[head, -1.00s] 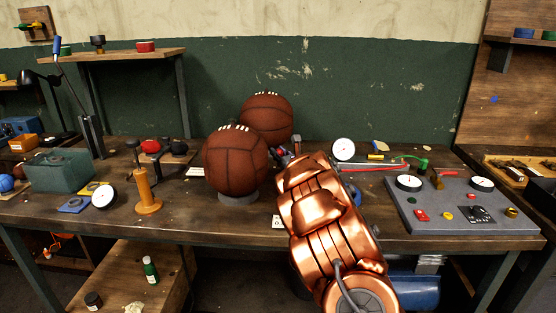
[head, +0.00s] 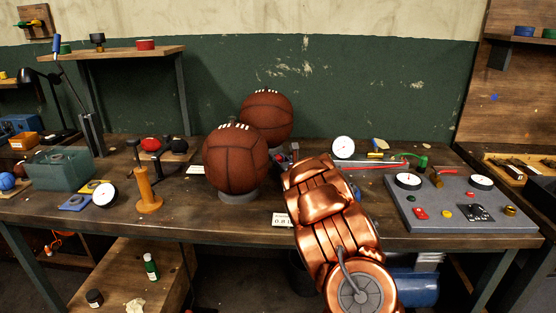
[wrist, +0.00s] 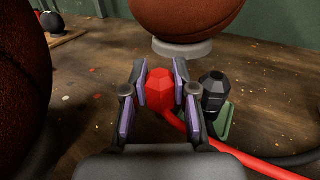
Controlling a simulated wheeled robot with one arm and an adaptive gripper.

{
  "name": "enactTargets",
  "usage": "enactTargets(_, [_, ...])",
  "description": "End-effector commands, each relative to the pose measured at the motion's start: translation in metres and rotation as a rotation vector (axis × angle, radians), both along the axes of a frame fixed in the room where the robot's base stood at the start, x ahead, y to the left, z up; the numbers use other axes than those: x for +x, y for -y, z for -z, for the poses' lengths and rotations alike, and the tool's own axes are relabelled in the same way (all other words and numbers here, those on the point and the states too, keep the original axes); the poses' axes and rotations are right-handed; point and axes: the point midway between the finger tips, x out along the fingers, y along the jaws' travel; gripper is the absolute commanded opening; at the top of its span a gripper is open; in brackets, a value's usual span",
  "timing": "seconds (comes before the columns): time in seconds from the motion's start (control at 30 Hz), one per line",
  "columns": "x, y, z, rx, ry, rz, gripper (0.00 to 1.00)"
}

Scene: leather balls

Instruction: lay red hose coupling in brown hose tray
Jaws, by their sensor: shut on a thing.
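In the wrist view my gripper (wrist: 160,88) is shut on the red hose coupling (wrist: 159,90), with a finger on each side of it. The red hose (wrist: 235,154) runs from it to the lower right. I cannot tell whether the coupling touches the bench. A black coupling (wrist: 213,90) stands upright on a green base (wrist: 224,124) just right of my gripper. In the head view my copper arm hides most of the gripper, and the red hose (head: 385,167) shows behind it. I cannot make out the brown hose tray with certainty.
A leather ball (head: 236,160) on a grey ring stands left of my arm, close to the gripper. Another ball (head: 266,115) is behind it. A grey gauge panel (head: 455,212) lies to the right. A white dial (head: 344,148) stands at the back.

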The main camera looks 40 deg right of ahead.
Motion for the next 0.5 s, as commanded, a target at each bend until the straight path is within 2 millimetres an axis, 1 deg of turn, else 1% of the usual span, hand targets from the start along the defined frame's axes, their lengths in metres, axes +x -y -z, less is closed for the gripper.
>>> enactTargets(0.13, [0.0000, 0.0002, 0.0027, 0.000, 0.001, 0.000, 0.00])
enactTargets(0.17, [-0.0001, 0.0002, 0.0019, 0.000, 0.000, 0.000, 0.29])
enactTargets(0.23, [-0.0001, 0.0001, 0.0015, 0.000, 0.000, 0.000, 0.36])
enactTargets(0.27, [-0.0001, 0.0001, 0.0015, 0.000, 0.000, 0.000, 0.37])
enactTargets(0.5, [-0.0001, 0.0001, 0.0014, 0.000, 0.000, 0.000, 0.37])
